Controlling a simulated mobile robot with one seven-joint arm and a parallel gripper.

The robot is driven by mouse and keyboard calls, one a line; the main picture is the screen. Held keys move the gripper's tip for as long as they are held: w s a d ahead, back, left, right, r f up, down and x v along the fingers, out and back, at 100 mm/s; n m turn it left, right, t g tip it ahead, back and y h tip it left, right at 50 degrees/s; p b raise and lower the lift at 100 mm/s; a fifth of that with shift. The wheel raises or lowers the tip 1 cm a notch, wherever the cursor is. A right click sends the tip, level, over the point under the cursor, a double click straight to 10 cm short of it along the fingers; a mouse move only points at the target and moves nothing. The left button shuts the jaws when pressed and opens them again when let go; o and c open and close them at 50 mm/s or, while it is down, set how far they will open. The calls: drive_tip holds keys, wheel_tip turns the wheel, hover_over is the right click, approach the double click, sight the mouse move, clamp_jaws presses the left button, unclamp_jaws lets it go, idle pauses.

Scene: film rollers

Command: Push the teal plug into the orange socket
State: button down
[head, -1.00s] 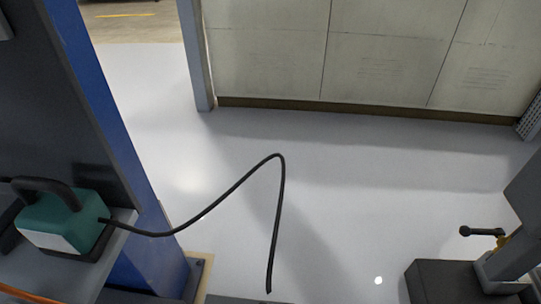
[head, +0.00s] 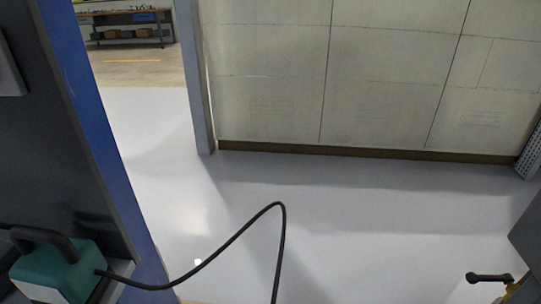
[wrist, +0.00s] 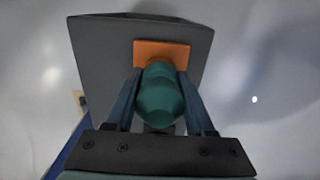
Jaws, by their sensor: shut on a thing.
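The teal plug (wrist: 160,100) is between the two fingers of my gripper (wrist: 160,73) in the wrist view, and the gripper is shut on it. The orange socket (wrist: 178,50) is a square plate on the face of a dark grey box, just beyond the plug's far end. The plug's tip overlaps the lower part of the orange plate in this view. I cannot tell whether the tip is inside the socket or only in front of it. The gripper, plug and socket are not seen in the head view.
A teal unit (head: 55,274) with a black handle sits at the lower left, beside a blue post (head: 95,130). A black cable (head: 235,237) arches from it over the pale floor (head: 330,225). Large beige panels (head: 270,80) stand behind. A dark handle (head: 489,278) shows at lower right.

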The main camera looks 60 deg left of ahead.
drive_tip(key=shift+f, duration=0.45)
drive_tip(key=shift+c, duration=0.9)
unclamp_jaws()
wheel_tip(320, 180, up, 13)
drive_tip(key=p, duration=0.6)
